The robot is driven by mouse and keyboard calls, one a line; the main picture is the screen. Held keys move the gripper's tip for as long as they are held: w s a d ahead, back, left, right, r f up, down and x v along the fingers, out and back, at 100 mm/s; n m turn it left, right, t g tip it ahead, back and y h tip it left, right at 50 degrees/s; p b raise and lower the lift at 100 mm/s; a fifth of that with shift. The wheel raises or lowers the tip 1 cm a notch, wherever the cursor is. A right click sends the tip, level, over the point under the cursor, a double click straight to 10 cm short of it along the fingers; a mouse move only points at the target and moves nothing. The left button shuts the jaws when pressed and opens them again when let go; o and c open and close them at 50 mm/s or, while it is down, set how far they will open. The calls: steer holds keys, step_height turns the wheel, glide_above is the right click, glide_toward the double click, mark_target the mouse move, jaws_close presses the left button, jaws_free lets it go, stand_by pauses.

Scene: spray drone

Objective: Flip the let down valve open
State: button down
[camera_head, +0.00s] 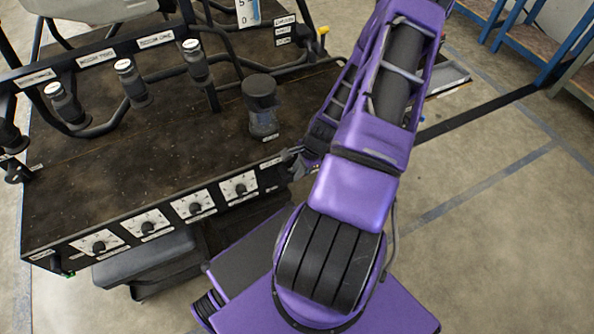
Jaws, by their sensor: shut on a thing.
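My gripper (294,158) is at the right end of the black workstation's front panel, beside a small white label. It looks shut on a small part there, which seems to be the let down valve. The valve is mostly hidden by the fingers and the purple arm, so I cannot tell its handle position. The front panel (170,228) carries a row of several black dials on white plates, left of my gripper.
A dark cylindrical container (262,105) stands on the black deck (140,170) close to my gripper. Black pipes with white-capped valves (128,75) run along the back left. Blue-framed shelves (540,45) stand far right.

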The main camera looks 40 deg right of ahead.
steer(key=shift+a+r+n+g+h, duration=0.1)
steer(key=shift+r+g+h, duration=0.2)
steer(key=shift+h, duration=0.65)
steer(key=shift+r+n+g+h, duration=0.15)
steer(key=shift+r+h, duration=0.2)
steer(key=shift+h, duration=0.55)
steer(key=shift+a+r+n+g+h, duration=0.1)
steer(key=shift+r+g+h, duration=0.2)
steer(key=shift+h, duration=0.65)
steer(key=c, duration=0.9)
jaws_free()
steer(key=shift+r, duration=0.1)
steer(key=p+v, duration=0.2)
steer(key=v, duration=0.6)
steer(key=p+v, duration=0.3)
steer(key=v, duration=0.6)
steer(key=shift+a+r+p, duration=0.1)
steer(key=shift+a+p, duration=0.15)
steer(key=shift+p, duration=0.05)
